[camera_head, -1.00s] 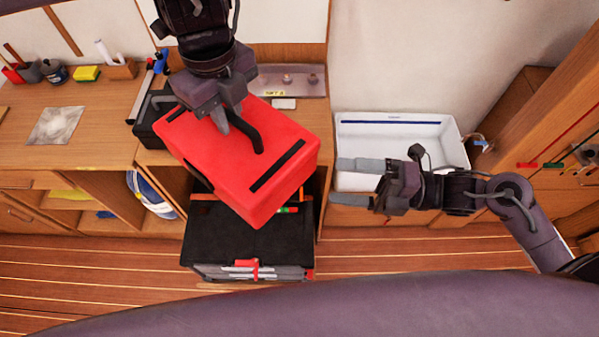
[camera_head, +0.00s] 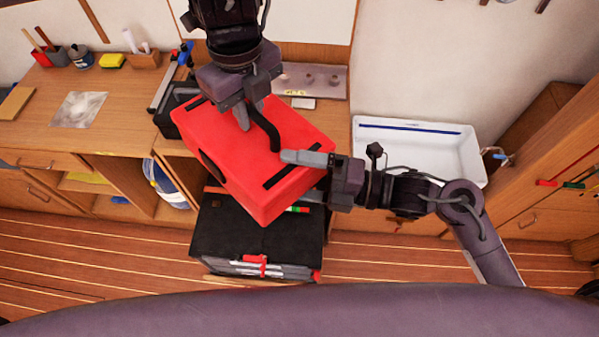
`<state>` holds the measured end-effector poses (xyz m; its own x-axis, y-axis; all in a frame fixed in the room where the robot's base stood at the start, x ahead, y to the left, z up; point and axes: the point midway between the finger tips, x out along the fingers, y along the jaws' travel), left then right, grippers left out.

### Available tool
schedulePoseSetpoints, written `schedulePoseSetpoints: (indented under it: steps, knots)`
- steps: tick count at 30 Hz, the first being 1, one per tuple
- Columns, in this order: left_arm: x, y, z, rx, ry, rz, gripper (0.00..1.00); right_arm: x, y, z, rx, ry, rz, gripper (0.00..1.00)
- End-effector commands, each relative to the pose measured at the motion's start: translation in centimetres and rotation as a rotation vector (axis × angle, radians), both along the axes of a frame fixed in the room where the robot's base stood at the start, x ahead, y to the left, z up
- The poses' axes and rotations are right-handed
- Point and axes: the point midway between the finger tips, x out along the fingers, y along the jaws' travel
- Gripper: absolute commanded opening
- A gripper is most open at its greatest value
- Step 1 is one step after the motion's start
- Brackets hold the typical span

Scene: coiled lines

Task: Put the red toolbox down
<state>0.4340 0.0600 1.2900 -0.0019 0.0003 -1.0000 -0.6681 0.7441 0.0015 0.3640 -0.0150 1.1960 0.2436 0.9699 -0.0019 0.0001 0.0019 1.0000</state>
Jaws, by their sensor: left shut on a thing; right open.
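The red toolbox (camera_head: 232,165) hangs tilted in the middle of the head view, with black strips and a dark handle on its lid. My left gripper (camera_head: 246,122) is above it and shut on its handle. My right gripper (camera_head: 290,175) is open at the toolbox's right end. Its upper finger overlaps the lid's right edge in the picture, and its lower finger is partly hidden near the toolbox's side. I cannot tell whether they touch.
A black case (camera_head: 255,232) with a red latch stands below the toolbox. A white sink (camera_head: 418,140) is at right. The wooden bench (camera_head: 38,125) holds a sponge (camera_head: 111,61), pots and a grey sheet (camera_head: 79,109). The plank floor (camera_head: 100,255) at lower left is clear.

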Motion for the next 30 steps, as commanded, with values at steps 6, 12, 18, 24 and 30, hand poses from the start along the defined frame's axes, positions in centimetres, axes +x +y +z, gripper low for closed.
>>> schedulePoseSetpoints:
  steps: [6, 12, 18, 24, 30]
  knots:
    - [0.05, 0.00, 0.11, -0.001, -0.002, 0.001, 0.00, -0.01, -0.04, -0.02, -0.001, 0.001, 0.000, 0.82]
    - [0.06, 0.00, 0.13, -0.001, -0.002, 0.001, 0.00, -0.01, -0.06, -0.09, -0.001, 0.002, 0.000, 0.56]
    - [0.05, 0.00, 0.13, -0.001, -0.002, 0.001, 0.37, -0.01, -0.04, 0.12, 0.002, -0.003, 0.000, 0.44]
    - [0.03, 0.01, 0.06, 0.000, -0.001, 0.001, 0.40, 0.01, -0.02, 0.17, 0.003, -0.004, 0.000, 0.44]
    - [0.08, 0.02, 0.69, 0.001, -0.004, 0.001, 0.40, 0.01, -0.02, 0.20, 0.004, -0.004, 0.000, 0.44]
